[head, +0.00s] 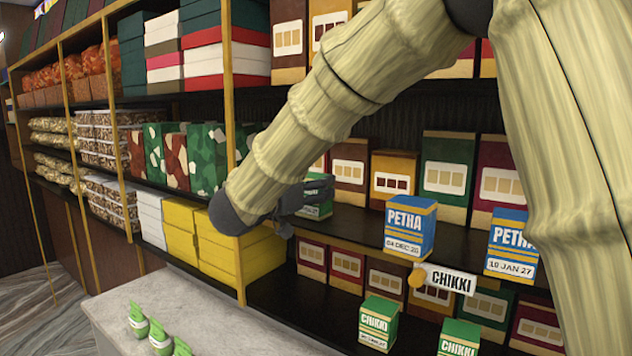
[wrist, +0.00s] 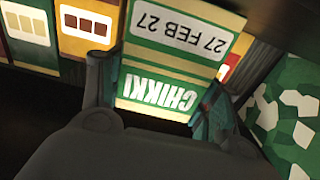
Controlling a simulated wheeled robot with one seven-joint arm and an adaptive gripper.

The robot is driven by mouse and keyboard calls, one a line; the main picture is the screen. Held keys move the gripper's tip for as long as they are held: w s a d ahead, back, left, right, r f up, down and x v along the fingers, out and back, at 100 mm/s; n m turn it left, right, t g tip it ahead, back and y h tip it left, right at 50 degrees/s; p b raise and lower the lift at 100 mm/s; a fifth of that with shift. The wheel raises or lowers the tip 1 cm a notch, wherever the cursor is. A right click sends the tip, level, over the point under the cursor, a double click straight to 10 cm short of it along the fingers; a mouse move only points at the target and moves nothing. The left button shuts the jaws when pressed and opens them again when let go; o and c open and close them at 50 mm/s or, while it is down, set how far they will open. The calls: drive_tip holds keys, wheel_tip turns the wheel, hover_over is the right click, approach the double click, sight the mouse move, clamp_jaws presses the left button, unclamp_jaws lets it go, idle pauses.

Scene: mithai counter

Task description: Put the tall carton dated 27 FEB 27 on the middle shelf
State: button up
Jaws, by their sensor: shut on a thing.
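The tall carton dated 27 FEB 27 (wrist: 180,45) is green, white and yellow and reads CHIKKI; its print is upside down in the wrist view. My gripper (wrist: 152,100) is shut on it, one finger at each side. In the head view, my gripper (head: 290,205) and part of the carton (head: 318,208) are at the left end of the middle shelf (head: 355,226). My fingers and arm hide part of the carton there. I cannot tell whether its base touches the shelf. A CHIKKI tag (head: 448,280) hangs at this shelf's front edge.
Two blue PETHA cartons, one (head: 409,228) dated 04 DEC and another (head: 512,245) dated 10 JAN 27, stand right of my gripper. Brown and green boxes (head: 446,175) line the back. Green CHIKKI cartons (head: 378,322) stand on the shelf below. A wooden post (head: 237,270) stands left.

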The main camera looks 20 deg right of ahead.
drive_tip(key=o, duration=1.2)
drive_tip(key=shift+f, duration=0.1)
drive_tip(key=shift+s+a+b, duration=0.25)
drive_tip(key=shift+a+b, duration=0.2)
drive_tip(key=shift+b, duration=0.05)
drive_tip(key=b+v, duration=0.5)
drive_tip(key=v, duration=0.6)
drive_tip(key=shift+b, duration=0.3)
